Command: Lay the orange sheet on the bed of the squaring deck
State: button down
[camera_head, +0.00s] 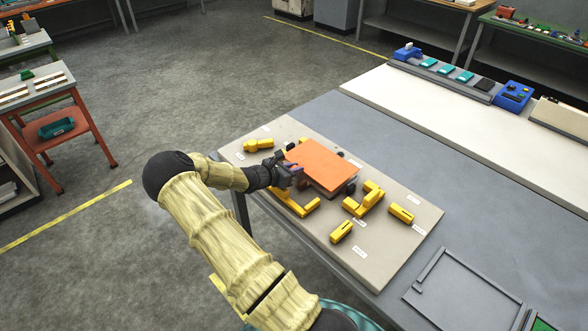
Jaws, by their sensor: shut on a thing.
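The orange sheet (325,165) is flat and roughly level, over the middle of a beige board (408,268) with yellow blocks. My gripper (297,169) is at its left edge, shut on it. The fingertips are small and partly hidden by the sheet. I cannot tell whether the sheet rests on the dark parts under it or is just above them. A grey flat bed with raised edge strips (465,290), which looks like the squaring deck, lies at the lower right, bare and apart from the sheet.
Yellow blocks (364,199) stand around the sheet on the board. The grey tabletop (400,150) is clear between the board and a long white panel (480,130). A blue box (513,95) stands at the right. A green-edged item (542,325) is cut off at bottom right.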

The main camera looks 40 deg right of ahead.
jog(key=shift+s+a+f+b, duration=0.1)
jog(key=shift+s+f+b, duration=0.15)
jog(key=shift+f, duration=0.2)
jog(key=shift+s+a+f+b, duration=0.1)
jog(key=shift+s+f+b, duration=0.1)
jog(key=shift+f, duration=0.25)
jog(key=c, duration=1.3)
grip_release()
jog(key=shift+w+a, duration=0.1)
jog(key=shift+a, duration=0.3)
jog(key=v, duration=0.5)
jog(key=r+b+v, duration=0.1)
jog(key=v, duration=0.5)
jog(key=r+b+v, duration=0.1)
jog(key=v, duration=0.5)
jog(key=shift+w+d, duration=0.35)
